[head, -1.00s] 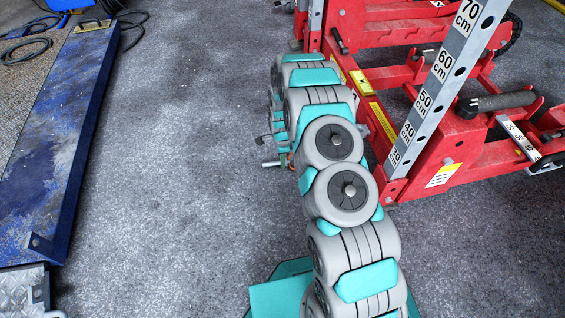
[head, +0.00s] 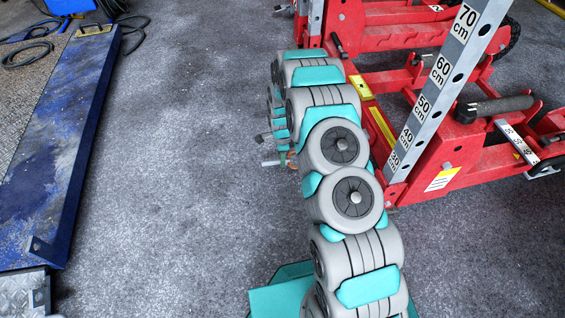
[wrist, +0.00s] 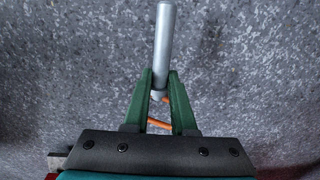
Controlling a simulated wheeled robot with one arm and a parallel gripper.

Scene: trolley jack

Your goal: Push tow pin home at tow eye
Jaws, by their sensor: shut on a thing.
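The tow pin (wrist: 163,45) is a plain silver rod in the wrist view, pointing away from my gripper over bare grey floor. My gripper (wrist: 160,77) has green fingers shut on its near end. An orange cord or loop (wrist: 158,125) shows between the fingers. In the head view a short pale rod (head: 271,163), probably the pin, sticks out left of my arm beside a small orange bit. My arm hides most of the gripper there. I cannot make out the tow eye in either view.
A red trolley jack frame (head: 440,165) with a grey centimetre-marked post (head: 437,80) stands close right of my arm. A long blue ramp (head: 60,140) lies at the left. Dark cables (head: 28,50) lie at the back left. The floor between ramp and arm is clear.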

